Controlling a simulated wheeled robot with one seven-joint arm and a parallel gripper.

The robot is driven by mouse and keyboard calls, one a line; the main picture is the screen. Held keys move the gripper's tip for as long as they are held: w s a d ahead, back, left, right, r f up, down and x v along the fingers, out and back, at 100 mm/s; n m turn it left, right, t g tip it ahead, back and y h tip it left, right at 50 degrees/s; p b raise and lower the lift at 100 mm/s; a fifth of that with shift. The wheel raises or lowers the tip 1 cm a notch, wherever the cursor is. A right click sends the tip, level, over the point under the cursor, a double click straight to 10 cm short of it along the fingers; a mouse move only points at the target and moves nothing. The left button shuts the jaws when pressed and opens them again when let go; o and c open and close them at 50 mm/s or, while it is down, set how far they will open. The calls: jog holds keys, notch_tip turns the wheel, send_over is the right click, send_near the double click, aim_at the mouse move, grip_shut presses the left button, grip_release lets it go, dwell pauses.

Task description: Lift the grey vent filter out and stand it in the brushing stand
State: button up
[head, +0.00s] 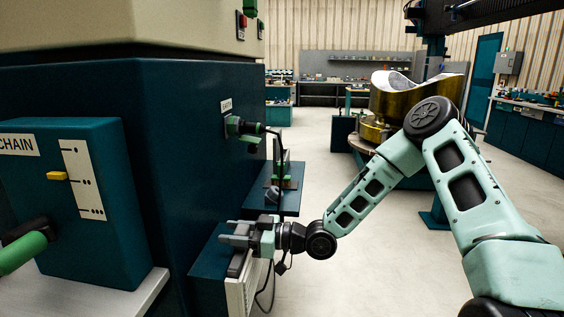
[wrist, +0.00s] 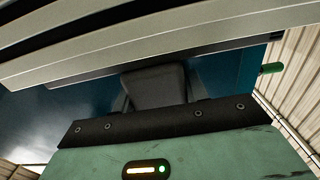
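The grey vent filter appears to be the pale slatted panel (head: 243,292) low on the side of a dark blue housing in the head view. Its light slats (wrist: 150,50) cross the top of the wrist view, very close to the camera. My gripper (head: 228,233) is above that panel, pointing left. Its two grey fingers look apart, with nothing clearly between them. In the wrist view one grey finger (wrist: 155,87) shows below the slats and the other is hidden. I cannot pick out the brushing stand with certainty.
A big dark blue machine (head: 150,150) fills the left, with a cable plugged into a green connector (head: 236,125). A dark blue ledge (head: 272,203) holds green fittings behind my gripper. A brass bowl-shaped part (head: 392,95) stands beyond my arm. The middle floor is clear.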

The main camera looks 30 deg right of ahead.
jog(key=shift+r+p, duration=6.5)
jog(key=shift+r, duration=1.95)
jog(key=shift+s+d, duration=0.1)
jog(key=shift+d, duration=0.05)
